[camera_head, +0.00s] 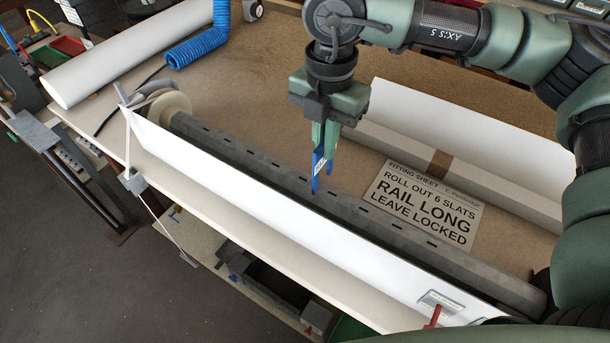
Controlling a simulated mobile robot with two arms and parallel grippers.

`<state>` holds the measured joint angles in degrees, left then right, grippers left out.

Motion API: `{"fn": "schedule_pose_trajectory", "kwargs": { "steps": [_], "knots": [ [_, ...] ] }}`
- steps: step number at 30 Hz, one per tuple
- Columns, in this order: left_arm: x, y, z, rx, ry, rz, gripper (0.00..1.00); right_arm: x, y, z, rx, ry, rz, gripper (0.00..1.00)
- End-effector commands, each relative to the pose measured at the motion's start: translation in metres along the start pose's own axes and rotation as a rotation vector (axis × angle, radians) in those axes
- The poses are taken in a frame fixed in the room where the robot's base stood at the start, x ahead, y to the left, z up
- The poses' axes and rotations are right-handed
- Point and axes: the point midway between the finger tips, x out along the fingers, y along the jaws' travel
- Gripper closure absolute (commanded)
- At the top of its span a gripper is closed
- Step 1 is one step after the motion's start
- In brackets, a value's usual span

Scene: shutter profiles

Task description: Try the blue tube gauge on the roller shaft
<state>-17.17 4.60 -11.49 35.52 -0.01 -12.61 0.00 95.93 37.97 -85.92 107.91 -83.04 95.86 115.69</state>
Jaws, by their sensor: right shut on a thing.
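The roller shaft (260,162) is a long grey slotted tube lying diagonally across the bench, with a pale round disc (165,105) at its far left end. My right gripper (325,150) points down over the middle of the shaft. It is shut on a thin blue piece, which looks like the blue tube gauge (316,178), seen nearly edge-on. The gauge's lower tip shows just in front of the shaft's upper side; whether it touches cannot be told. My left gripper is not in view.
A long white profile (250,205) runs along the shaft's near side. A printed sheet (420,205) lies right of the shaft, before a white profile (480,150). A white roll (130,55) and coiled blue hose (197,45) lie at the back left. Open bench shows behind the shaft.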

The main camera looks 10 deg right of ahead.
Motion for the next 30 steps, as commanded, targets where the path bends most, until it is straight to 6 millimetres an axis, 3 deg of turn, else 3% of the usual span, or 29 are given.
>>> {"fn": "schedule_pose_trajectory", "kwargs": {
  "steps": [15, 30],
  "knots": [
    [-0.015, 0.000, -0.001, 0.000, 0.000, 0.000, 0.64, -0.031, 0.000, 0.000, 0.000, 0.000, 0.000, 1.00],
    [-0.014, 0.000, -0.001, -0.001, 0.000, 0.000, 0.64, -0.031, 0.000, 0.000, 0.000, 0.001, 0.000, 1.00]
  ]
}}
